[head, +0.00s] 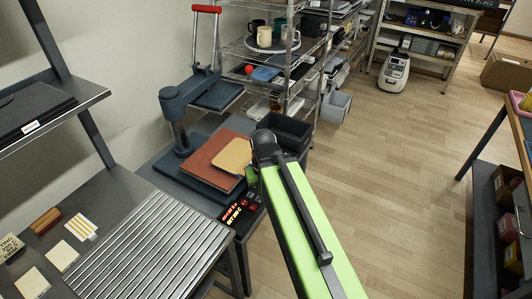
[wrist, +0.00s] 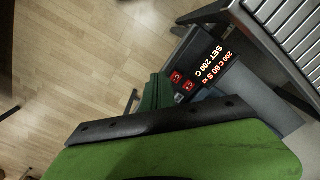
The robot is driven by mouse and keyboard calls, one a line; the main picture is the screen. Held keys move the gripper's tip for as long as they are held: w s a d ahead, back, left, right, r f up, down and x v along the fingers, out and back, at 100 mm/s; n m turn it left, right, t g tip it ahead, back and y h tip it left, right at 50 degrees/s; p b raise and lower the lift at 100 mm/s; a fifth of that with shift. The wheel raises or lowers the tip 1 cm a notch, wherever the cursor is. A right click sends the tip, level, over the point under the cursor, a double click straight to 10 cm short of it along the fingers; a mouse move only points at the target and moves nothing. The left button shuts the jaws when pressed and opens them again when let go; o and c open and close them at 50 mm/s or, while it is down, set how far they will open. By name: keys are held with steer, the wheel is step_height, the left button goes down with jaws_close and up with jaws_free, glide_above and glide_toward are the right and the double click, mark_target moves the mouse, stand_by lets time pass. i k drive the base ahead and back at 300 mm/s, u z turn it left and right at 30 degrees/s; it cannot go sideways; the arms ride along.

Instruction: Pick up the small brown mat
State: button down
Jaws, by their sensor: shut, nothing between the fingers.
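A heat press (head: 180,125) stands against the wall with its arm raised. A reddish-brown mat (head: 208,163) lies on its base. A smaller tan-brown mat (head: 232,155) rests over the right part of that mat. Its right edge is close to my arm's end and partly hidden by it. My gripper (head: 252,174) is mostly hidden behind my arm, at the right edge of the press base. In the wrist view my gripper (wrist: 152,92) is shut and empty beside the press's lit control panel (wrist: 205,75). No mat shows in the wrist view.
A dark bin (head: 285,132) stands just behind my arm's end. A wire rack with mugs on a round tray (head: 272,45) is behind the press. A ribbed metal bench (head: 135,245) is at the front left. Wooden floor (head: 400,170) is open to the right.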

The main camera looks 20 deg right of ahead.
mark_target(236, 155)
steer(key=u, duration=1.1)
steer(key=k, duration=0.15)
steer(key=u, duration=3.05)
steer(key=k, duration=1.2)
steer(key=z, duration=1)
